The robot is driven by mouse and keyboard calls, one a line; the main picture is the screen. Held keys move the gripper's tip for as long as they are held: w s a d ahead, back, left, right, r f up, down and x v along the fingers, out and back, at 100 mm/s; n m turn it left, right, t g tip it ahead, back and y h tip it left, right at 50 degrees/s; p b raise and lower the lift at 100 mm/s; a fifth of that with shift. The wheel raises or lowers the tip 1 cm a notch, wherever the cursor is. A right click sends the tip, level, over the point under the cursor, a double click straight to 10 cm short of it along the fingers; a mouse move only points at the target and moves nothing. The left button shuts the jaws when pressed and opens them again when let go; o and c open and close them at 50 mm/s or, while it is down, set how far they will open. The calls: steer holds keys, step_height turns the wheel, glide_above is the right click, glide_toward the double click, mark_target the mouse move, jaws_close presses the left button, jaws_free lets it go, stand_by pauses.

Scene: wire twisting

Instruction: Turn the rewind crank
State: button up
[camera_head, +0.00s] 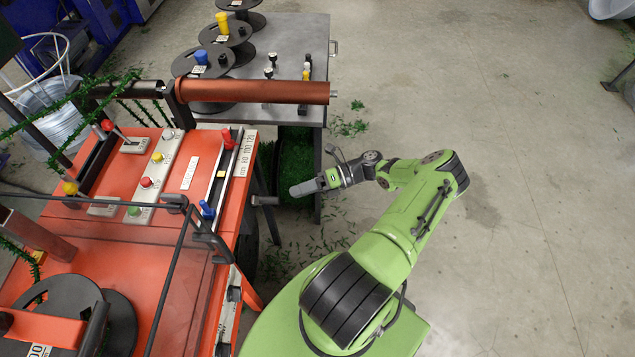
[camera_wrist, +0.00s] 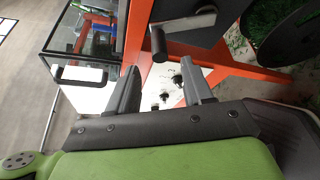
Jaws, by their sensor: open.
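The rewind crank is most likely the dark grey handle (camera_head: 265,200) that sticks out from the right side of the orange machine in the head view. In the wrist view a grey crank with a round-ended grip (camera_wrist: 159,44) shows at the top middle, in front of a dark plate. My gripper (camera_head: 318,170) is to the right of the handle in the head view, over the floor near the metal table. In the wrist view my gripper (camera_wrist: 164,82) has its two fingers apart with nothing held between them. The crank grip appears beyond the fingertips, with no visible contact.
The orange machine (camera_head: 120,235) carries coloured buttons and levers. A grey metal table (camera_head: 290,45) behind holds black spools, and a copper-coloured roller (camera_head: 255,91) reaches over it. Green clippings (camera_head: 350,127) lie on the floor. Open concrete floor (camera_head: 530,200) spreads to the right.

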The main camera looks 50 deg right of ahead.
steer(key=v, duration=0.6)
steer(key=shift+s+d, duration=0.2)
steer(key=shift+d, duration=0.05)
steer(key=shift+r, duration=0.1)
stand_by(1.1)
steer(key=n+t+h+b, duration=0.3)
steer(key=t+b, duration=0.3)
steer(key=b, duration=0.4)
glide_toward(256, 200)
steer(key=x, duration=0.7)
steer(key=shift+w+d+f, duration=0.15)
steer(key=shift+w+f, duration=0.05)
steer(key=shift+f, duration=0.1)
jaws_close()
